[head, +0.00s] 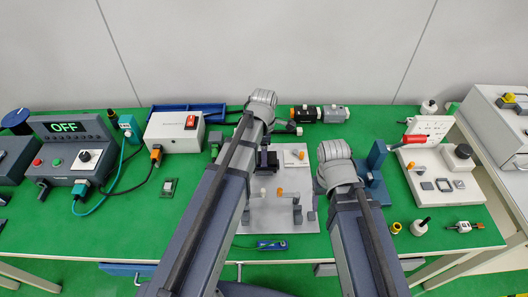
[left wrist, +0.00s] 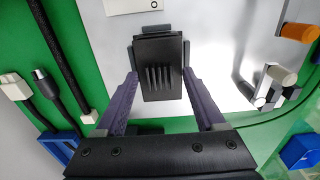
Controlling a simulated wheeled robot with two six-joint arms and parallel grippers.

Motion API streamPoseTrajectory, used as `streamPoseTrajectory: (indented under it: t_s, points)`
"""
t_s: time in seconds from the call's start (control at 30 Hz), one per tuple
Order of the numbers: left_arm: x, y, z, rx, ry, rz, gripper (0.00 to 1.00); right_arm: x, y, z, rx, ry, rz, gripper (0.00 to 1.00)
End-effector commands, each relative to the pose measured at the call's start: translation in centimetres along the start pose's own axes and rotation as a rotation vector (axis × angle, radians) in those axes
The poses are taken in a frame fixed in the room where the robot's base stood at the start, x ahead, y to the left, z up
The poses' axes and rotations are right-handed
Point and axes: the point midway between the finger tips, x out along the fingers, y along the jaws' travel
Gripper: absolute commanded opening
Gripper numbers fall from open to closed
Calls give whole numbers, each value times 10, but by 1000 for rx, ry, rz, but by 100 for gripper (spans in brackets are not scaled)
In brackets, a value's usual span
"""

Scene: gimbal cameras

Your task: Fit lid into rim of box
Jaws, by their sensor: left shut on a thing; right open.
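In the left wrist view a black ribbed piece, which looks like the lid (left wrist: 160,72), sits between the two purple fingers of my left gripper (left wrist: 162,80). The fingers press on its two sides. A darker grey edge, perhaps the rim of the box (left wrist: 186,50), shows around its far end; I cannot tell whether the lid is seated in it. In the head view a dark block (head: 267,160) shows just right of my left arm, on the grey plate (head: 255,215); the arm hides my left gripper there. My right arm hides its own gripper.
Several small posts and an orange-tipped peg (head: 279,193) stand on the plate. A blue fixture (head: 375,165) stands right of my right arm. A white box with a red switch (head: 175,132) is at the left, a white panel (head: 440,175) at the right.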

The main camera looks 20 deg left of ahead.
Motion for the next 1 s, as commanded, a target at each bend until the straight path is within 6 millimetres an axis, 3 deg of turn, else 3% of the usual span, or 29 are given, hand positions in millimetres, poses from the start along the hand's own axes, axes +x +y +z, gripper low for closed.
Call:
streamPoseTrajectory:
  t_s: [0.77,0.8,1.0]
  points:
    - [19,0,0,0,0,0,17,19,-2,-1,0,0,0,64]
    - [18,0,0,0,0,0,75,18,-2,-1,0,0,0,64]
    - [17,0,0,0,0,0,97,17,-2,-1,0,0,0,64]
